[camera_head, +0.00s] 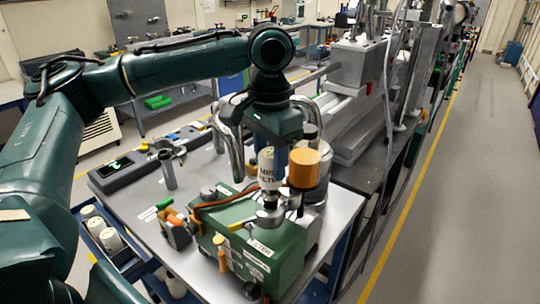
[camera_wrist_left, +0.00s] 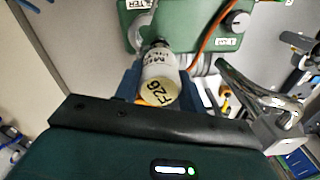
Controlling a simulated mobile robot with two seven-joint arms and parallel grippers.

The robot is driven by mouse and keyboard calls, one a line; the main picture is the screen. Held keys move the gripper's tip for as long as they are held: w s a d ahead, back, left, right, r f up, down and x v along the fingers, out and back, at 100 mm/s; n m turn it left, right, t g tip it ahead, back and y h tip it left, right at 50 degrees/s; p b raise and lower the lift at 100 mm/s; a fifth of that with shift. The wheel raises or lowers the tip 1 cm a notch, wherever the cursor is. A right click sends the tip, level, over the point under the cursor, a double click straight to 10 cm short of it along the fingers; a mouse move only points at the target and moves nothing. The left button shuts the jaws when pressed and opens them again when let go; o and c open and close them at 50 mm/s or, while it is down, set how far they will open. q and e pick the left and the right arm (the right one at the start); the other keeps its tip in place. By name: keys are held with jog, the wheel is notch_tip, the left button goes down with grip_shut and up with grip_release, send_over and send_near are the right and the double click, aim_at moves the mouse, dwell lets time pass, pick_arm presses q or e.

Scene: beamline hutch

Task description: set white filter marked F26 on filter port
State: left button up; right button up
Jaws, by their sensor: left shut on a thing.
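The white filter (camera_head: 267,167) is upright in my left gripper (camera_head: 270,160), at the green pump box. In the left wrist view, its near end reads F26 (camera_wrist_left: 160,92). The blue fingers of my left gripper (camera_wrist_left: 160,84) are shut on its sides. The filter port (camera_head: 269,213) is a metal fitting on top of the green box (camera_head: 275,250), right below the filter. A short dark piece shows between them; I cannot tell whether the filter is seated or just above. My right gripper is in neither view.
An orange-capped cylinder (camera_head: 304,168) stands close to the right of the filter. A red-brown hose (camera_head: 222,202) curves over the box. More white filters (camera_head: 101,229) sit in a blue bin at the left. The grey bench (camera_head: 140,195) has some bare room left of the box.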

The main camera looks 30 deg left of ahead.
pick_arm(q)
jog(key=shift+f, duration=0.2)
jog(key=o, duration=1.2)
jog(key=shift+c, duration=0.2)
jog(key=shift+r, duration=0.1)
notch_tip(320, 180, up, 13)
